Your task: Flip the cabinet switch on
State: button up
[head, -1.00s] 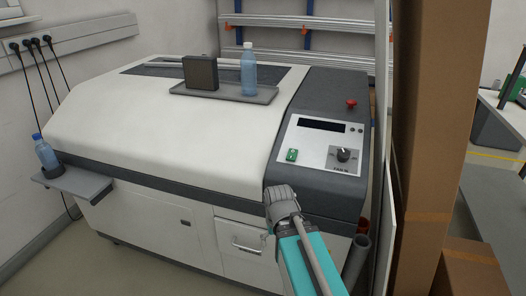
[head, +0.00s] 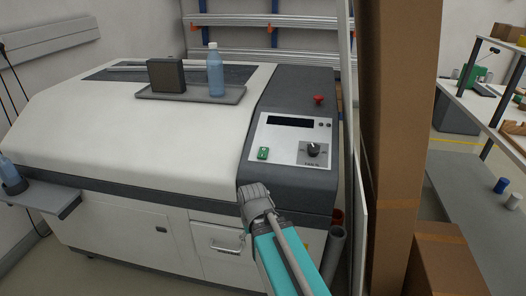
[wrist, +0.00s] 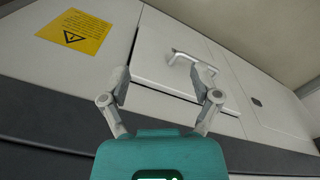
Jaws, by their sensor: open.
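The white and dark grey cabinet (head: 150,135) stands in front of me. Its control panel (head: 283,140) on the right has a dark display, a green switch (head: 263,153) at lower left and a black rotary knob (head: 313,149) at lower right. A red button (head: 319,99) sits above the panel. The switch's position is too small to read. In the wrist view my gripper (wrist: 165,88) is open and empty, facing the cabinet's front with a drawer handle (wrist: 190,62) beyond its fingers. In the head view my arm reaches up from the bottom, below the panel; the fingers are hidden there.
A grey tray on top of the cabinet (head: 190,97) holds a dark box (head: 166,75) and a blue bottle (head: 215,72). A brown cardboard column (head: 395,150) stands close on the right. A side shelf (head: 50,205) at left holds another bottle.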

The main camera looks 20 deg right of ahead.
jog(key=shift+r, duration=0.4)
jog(key=shift+c, duration=1)
notch_tip(320, 180, up, 3)
jog(key=p, duration=0.4)
jog(key=shift+r, duration=0.2)
jog(key=c, duration=0.7)
notch_tip(320, 180, up, 29)
jog(key=p, duration=2.9)
jog(key=shift+r, duration=0.1)
grip_shut()
